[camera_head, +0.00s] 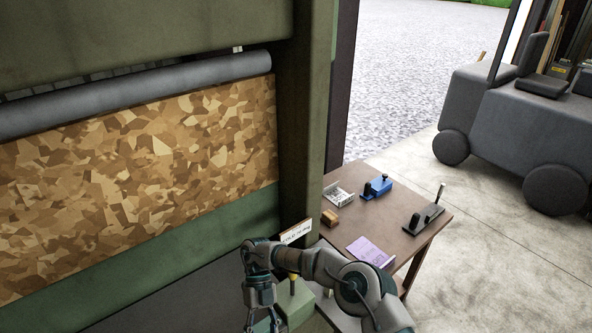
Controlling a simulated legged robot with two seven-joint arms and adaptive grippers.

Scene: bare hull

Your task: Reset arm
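My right arm (340,278) comes in from the lower right, bent at the wrist in front of the green machine frame. My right gripper (263,318) hangs downward at the bottom edge of the head view. Its fingertips are partly cut off, so I cannot tell whether it is open or shut or holds anything. My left arm and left gripper are not in view.
A green frame with a camouflage-patterned panel (140,180) and a grey roller (140,92) fills the left. A small yellow-topped item (293,286) is close beside my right gripper. A brown table (395,220) holds a blue tool (378,187), a black tool (425,219) and purple paper (370,251). A grey vehicle (520,125) stands beyond.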

